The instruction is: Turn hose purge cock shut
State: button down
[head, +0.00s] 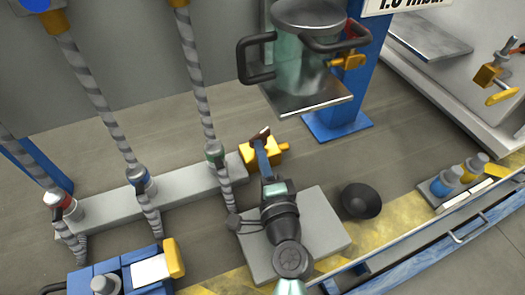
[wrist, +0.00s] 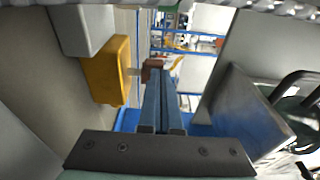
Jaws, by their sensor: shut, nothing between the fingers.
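A yellow valve body (head: 278,152) with a brown lever (head: 260,134) sits at the right end of the grey rail; I take it for the hose purge cock. In the wrist view the yellow body (wrist: 105,72) is left of my fingers, and the brown lever (wrist: 153,64) shows at the fingertips. My gripper (head: 260,145) is shut and empty, its blue fingers together. Its fingertips (wrist: 164,78) are right at the lever; I cannot tell whether they touch it. My fingers hide part of the body and lever in the head view.
Grey striped hoses (head: 195,75) hang down to the grey rail (head: 110,203) on the left. A glass vessel with black handles (head: 300,62) stands on a metal shelf behind the valve. A black dome (head: 361,201) is right of my arm. Blue and yellow fittings (head: 460,178) stand at the right edge.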

jog(key=shift+w+a, duration=0.15)
jog(key=shift+a, duration=0.95)
dwell(0.3)
